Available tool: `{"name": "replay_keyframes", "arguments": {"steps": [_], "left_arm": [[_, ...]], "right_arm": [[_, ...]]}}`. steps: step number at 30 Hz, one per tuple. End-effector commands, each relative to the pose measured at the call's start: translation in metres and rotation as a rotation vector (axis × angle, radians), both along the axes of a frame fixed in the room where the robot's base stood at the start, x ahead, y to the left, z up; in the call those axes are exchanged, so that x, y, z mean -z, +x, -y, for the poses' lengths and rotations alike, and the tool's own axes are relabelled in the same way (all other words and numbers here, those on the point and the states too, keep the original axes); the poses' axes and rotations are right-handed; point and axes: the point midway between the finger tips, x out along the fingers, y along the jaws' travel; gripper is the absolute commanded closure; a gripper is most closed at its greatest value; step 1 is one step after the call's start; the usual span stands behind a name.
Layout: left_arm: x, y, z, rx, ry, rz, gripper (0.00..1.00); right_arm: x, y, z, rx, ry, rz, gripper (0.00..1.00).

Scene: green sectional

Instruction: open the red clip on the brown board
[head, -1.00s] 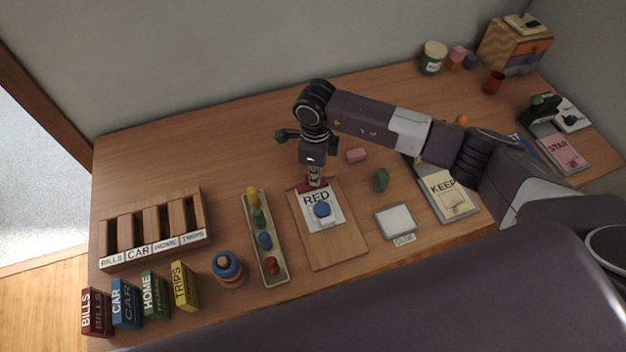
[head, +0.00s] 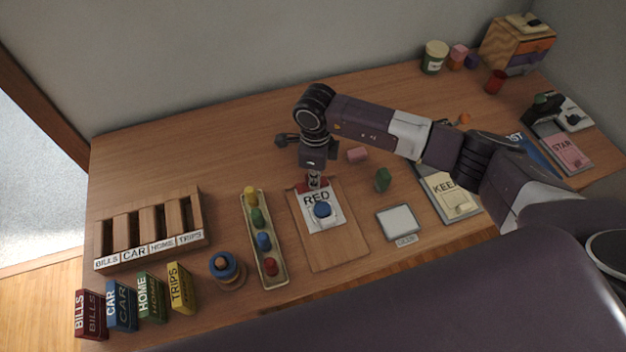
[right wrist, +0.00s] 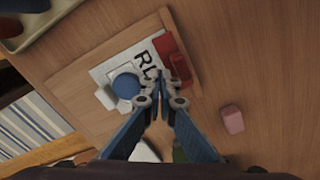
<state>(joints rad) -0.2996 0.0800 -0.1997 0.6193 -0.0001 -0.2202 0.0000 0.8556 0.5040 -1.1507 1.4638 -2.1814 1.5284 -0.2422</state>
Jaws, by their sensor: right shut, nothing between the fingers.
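The red clip (head: 303,187) sits at the board's far edge, partly hidden behind my right gripper (head: 314,181). In the right wrist view the red clip (right wrist: 170,50) shows at the top edge of the sheet, with my shut, empty right fingertips (right wrist: 162,88) over or against its near part. I cannot tell whether they touch it. The clip looks closed over the paper. My left gripper is out of view.
A tray of coloured knobs (head: 282,278) lies left of the board. A pink block (head: 357,154), a green piece (head: 382,179) and a small white pad (head: 399,222) lie to its right. The KEEP board (head: 437,206) is farther right. The desk behind the clip is mostly clear.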

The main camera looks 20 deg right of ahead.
Motion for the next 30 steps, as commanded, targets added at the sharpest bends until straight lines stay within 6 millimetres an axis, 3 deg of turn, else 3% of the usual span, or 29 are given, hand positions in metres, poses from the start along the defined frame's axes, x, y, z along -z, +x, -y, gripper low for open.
{"name": "replay_keyframes", "arguments": {"steps": [30], "left_arm": [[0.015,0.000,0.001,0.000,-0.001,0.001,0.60]], "right_arm": [[-0.001,0.018,-0.001,0.000,0.000,0.000,1.00]]}}
